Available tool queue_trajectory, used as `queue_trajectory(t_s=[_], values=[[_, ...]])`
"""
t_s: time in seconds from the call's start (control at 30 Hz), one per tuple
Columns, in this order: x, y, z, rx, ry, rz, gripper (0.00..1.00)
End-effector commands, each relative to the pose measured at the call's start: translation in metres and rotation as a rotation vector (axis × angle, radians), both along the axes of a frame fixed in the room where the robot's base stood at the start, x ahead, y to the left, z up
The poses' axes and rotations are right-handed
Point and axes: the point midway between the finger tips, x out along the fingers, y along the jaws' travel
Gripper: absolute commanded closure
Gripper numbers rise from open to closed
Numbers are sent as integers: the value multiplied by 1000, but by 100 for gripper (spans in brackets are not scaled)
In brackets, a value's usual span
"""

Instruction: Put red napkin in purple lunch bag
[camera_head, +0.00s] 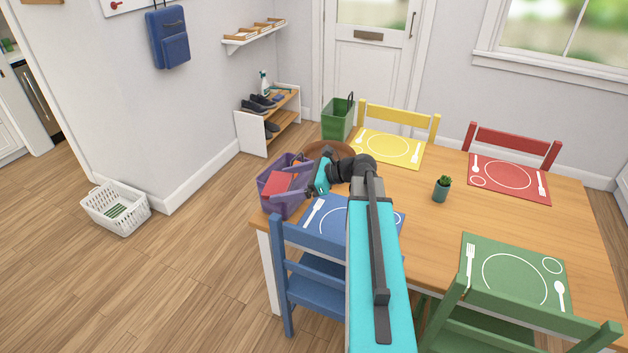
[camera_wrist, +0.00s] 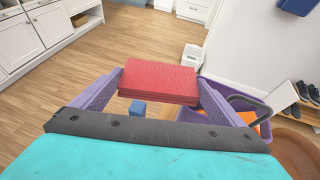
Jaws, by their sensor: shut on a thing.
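The red napkin (camera_head: 278,183) is a folded flat block, also large in the middle of the wrist view (camera_wrist: 157,80). My gripper (camera_head: 291,184) is shut on it; in the wrist view its two purple-grey fingers (camera_wrist: 158,90) hold the napkin at both sides. The purple lunch bag (camera_head: 284,209) stands on the table's left corner. In the head view the napkin overlaps the bag. In the wrist view the bag's rim (camera_wrist: 251,98) shows to the right of the napkin. An orange thing (camera_wrist: 263,128) lies inside the bag. I cannot tell the napkin's height over the bag.
A brown round bowl (camera_head: 330,149) stands close behind the bag, beside my wrist. The blue chair (camera_head: 308,268) is at the near table edge. A small potted plant (camera_head: 441,189) stands mid-table. A white basket (camera_head: 116,208) is on the floor at left.

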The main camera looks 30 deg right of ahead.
Motion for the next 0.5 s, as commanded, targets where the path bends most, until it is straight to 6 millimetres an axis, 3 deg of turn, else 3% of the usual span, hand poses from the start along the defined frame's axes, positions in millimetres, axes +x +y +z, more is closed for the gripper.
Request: queue_trajectory(t_s=[0.03,0.27,0.5], values=[[2,20,1,0,0,17,28],[10,96,0,2,-1,75,28],[10,166,-26,4,-4,127,28]])
